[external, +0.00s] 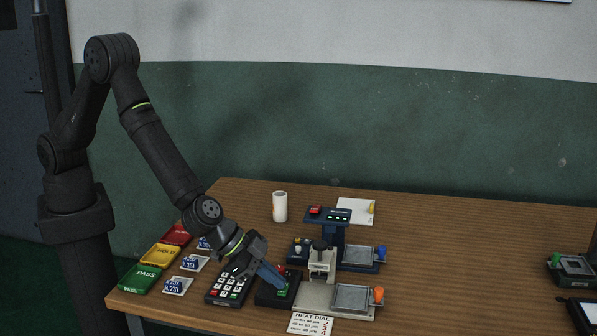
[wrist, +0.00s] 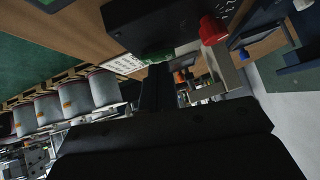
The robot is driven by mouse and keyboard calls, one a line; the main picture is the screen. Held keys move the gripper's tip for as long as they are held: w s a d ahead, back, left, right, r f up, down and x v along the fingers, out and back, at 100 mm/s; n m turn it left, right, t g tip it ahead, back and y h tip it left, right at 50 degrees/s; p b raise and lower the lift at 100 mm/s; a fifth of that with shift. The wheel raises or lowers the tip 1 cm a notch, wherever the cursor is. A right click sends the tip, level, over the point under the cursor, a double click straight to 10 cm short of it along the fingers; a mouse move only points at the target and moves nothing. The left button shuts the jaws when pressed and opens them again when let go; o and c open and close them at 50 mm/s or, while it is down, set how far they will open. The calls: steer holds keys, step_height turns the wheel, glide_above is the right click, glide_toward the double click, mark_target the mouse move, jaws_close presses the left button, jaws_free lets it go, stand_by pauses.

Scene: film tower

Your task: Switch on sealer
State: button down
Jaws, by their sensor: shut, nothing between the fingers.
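The front sealer (external: 322,260) is a pale press with a tray and an orange knob; a dark blue sealer (external: 329,228) with small green lights stands behind it. A black switch box (external: 268,296) sits left of the front sealer, with a green button (external: 282,292) in front and a red button behind. My gripper (external: 280,284) is shut and empty, pointing down at the switch box with its tips by the green button. I cannot tell whether they touch it. The wrist view shows the box (wrist: 140,25) and red button (wrist: 213,30).
A black keypad (external: 226,286) lies left of the switch box. PASS (external: 140,278), HOLD (external: 160,255) and red pads lie at the table's left, near small blue-and-white packets. A HEAT DIAL card (external: 311,323) lies at the front edge. A white cup (external: 280,206) stands behind.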

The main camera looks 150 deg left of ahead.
steer(key=shift+r, duration=0.1)
steer(key=r, duration=0.3)
steer(key=shift+w+d+r, duration=0.2)
steer(key=shift+r, duration=0.15)
steer(key=v, duration=1)
steer(key=w+a+r+g+h, duration=0.2)
steer(key=a+r+g+h, duration=0.1)
steer(key=a+h, duration=0.1)
steer(key=shift+a+n, duration=0.3)
steer(key=shift+a, duration=0.25)
steer(key=shift+w, duration=0.1)
